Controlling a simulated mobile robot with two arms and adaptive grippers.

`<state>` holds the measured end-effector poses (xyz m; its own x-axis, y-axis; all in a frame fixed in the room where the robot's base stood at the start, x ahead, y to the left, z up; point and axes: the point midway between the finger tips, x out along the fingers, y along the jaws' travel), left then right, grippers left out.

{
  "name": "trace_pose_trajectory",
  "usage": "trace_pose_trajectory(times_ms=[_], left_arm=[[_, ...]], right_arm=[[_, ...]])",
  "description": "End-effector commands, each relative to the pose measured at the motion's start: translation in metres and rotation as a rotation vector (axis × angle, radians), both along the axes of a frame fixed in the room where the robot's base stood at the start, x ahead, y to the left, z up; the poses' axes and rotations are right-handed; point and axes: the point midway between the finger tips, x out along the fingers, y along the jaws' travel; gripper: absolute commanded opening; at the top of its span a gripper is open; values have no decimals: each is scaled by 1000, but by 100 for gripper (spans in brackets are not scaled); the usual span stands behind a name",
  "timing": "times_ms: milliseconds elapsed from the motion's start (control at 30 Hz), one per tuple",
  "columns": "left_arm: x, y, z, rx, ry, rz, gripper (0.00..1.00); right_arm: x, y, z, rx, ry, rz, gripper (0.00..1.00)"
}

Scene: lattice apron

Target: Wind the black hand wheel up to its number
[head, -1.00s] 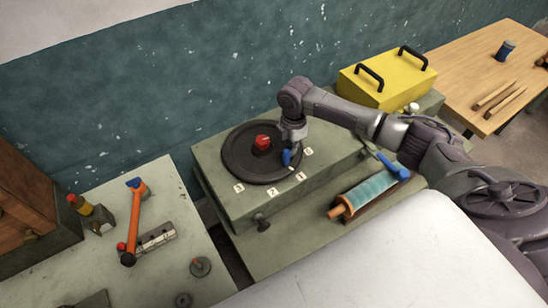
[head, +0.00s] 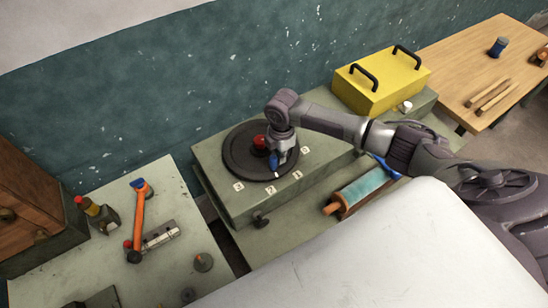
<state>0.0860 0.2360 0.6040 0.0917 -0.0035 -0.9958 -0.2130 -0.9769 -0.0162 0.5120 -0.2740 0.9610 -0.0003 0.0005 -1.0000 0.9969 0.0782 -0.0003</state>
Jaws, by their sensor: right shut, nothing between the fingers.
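The black hand wheel (head: 238,157) lies flat on top of a grey-green box, with a red knob (head: 260,142) at its middle. A blue piece (head: 274,159) stands near the wheel's front edge, and a small white mark (head: 276,174) shows at the rim in front of it. The mark sits between the number plates 1 (head: 297,174) and 2 (head: 270,190). Plate 3 (head: 238,187) is further left. My right gripper (head: 279,157) is shut and empty, down over the wheel right beside the blue piece; whether they touch is hard to tell. My left gripper is out of view.
A yellow box (head: 372,90) with two black handles stands behind my right arm. A teal roller (head: 362,190) lies in front of the arm. The left bench holds an orange-handled tool (head: 138,220) and small parts. A pale surface (head: 360,255) fills the front.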

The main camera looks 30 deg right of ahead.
Motion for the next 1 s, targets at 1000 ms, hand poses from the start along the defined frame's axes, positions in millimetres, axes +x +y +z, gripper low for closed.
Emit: trace_pose_trajectory(times_ms=[1000], left_arm=[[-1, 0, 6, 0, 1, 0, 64]], right_arm=[[1, 8, 1, 0, 0, 1, 0]])
